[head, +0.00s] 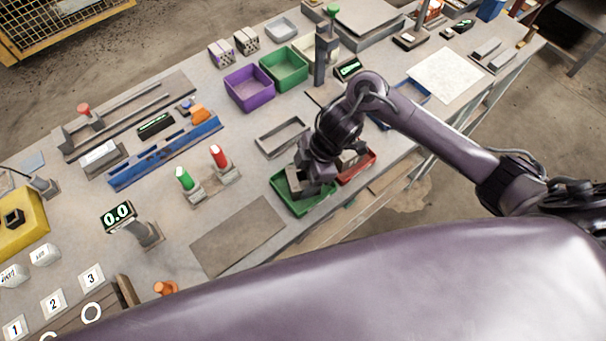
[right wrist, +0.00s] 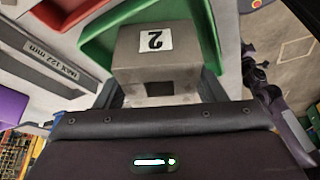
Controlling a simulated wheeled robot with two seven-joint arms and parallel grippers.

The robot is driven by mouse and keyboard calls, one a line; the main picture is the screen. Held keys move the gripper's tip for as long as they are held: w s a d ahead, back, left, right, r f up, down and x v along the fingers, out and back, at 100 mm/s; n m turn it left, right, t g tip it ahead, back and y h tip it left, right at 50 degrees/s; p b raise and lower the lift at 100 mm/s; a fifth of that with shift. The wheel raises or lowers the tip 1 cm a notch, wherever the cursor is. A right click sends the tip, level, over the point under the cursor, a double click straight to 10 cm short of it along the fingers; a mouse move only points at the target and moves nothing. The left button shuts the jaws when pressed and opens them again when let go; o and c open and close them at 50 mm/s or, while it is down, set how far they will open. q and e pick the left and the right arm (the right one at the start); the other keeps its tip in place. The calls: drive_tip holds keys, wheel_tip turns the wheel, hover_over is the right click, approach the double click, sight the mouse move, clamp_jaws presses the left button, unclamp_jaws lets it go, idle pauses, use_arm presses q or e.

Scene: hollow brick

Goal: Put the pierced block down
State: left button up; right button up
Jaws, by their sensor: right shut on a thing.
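The pierced block (right wrist: 135,65) is grey, with a dark square hole and a white label reading 2. In the right wrist view it sits between the fingers of my right gripper (right wrist: 158,92), which is shut on it. In the head view my right gripper (head: 312,182) points down over the green tray (head: 300,210) at the front edge of the bench. The green tray also shows behind the block in the right wrist view (right wrist: 107,42). Whether the block touches the tray floor cannot be told. My left gripper is not in view.
A red tray (head: 362,171) stands right beside the green one, partly behind my gripper. A grey open frame (head: 282,137) lies behind. A flat grey mat (head: 238,236) to the left is bare. Red (head: 219,157) and green (head: 184,179) topped posts stand further left.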

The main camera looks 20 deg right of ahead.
drive_tip(key=shift+f, duration=0.15)
drive_tip(key=o, duration=0.9)
drive_tip(key=shift+d+r, duration=0.1)
drive_tip(key=shift+r, duration=0.4)
drive_tip(key=p+v, duration=0.1)
drive_tip(key=v, duration=1)
drive_tip(key=shift+r+p, duration=0.15)
drive_tip(key=shift+p, duration=0.25)
